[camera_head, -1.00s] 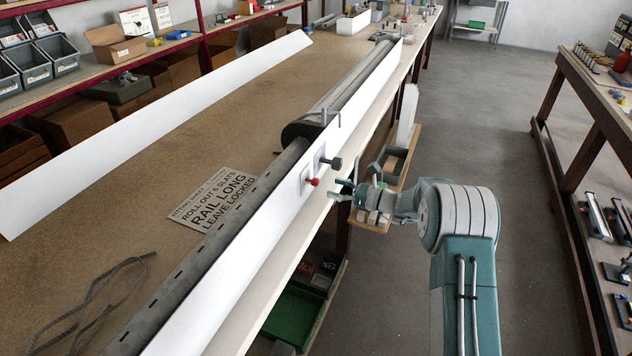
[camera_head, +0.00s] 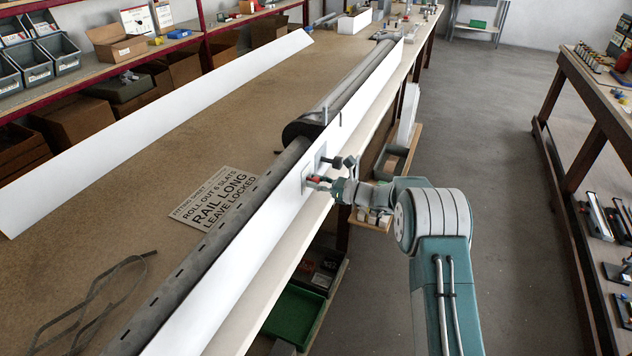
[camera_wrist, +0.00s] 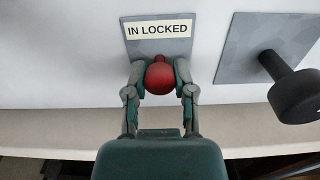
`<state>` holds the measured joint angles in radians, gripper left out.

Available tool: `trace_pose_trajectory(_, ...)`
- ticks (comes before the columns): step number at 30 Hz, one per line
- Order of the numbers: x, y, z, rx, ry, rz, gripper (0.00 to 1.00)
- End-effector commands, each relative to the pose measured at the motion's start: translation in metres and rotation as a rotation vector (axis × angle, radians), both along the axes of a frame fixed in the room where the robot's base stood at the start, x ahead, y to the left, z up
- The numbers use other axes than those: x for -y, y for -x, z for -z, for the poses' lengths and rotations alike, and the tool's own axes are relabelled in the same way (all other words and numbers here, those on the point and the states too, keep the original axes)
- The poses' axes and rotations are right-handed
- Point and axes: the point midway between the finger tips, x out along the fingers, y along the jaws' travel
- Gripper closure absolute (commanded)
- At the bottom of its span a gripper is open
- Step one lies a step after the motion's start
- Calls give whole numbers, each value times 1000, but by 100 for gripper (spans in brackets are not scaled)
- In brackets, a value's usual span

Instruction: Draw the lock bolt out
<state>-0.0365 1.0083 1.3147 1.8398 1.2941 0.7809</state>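The lock bolt shows as a red ball knob (camera_wrist: 160,78) in front of a small grey plate (camera_wrist: 157,47) labelled "IN LOCKED", on the white upright face. In the wrist view my gripper (camera_wrist: 160,72) has one finger on each side of the red knob, with the pads against its sides. The gripper seems shut on it. In the head view my gripper (camera_head: 318,183) reaches the white face from the right, and the red knob (camera_head: 314,178) is partly covered by the fingers.
A black knob (camera_wrist: 296,94) on a second grey plate (camera_wrist: 262,50) sits close to the right of my gripper. A dark roll (camera_head: 320,118) lies behind the white profile (camera_head: 240,250). A sign (camera_head: 214,198) lies on the bench.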

Motion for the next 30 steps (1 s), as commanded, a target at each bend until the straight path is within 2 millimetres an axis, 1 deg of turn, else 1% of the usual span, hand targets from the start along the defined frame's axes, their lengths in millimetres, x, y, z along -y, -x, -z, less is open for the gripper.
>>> trace_pose_trajectory(5,3,0,-1,1,0,4,100)
trace_pose_trajectory(11,25,7,-1,1,0,5,100)
trace_pose_trajectory(18,27,8,-1,2,-2,4,100)
trace_pose_trajectory(19,27,8,-1,2,-2,4,58)
trace_pose_trajectory(21,27,8,-1,2,-2,3,30)
trace_pose_trajectory(30,25,8,-1,1,0,2,30)
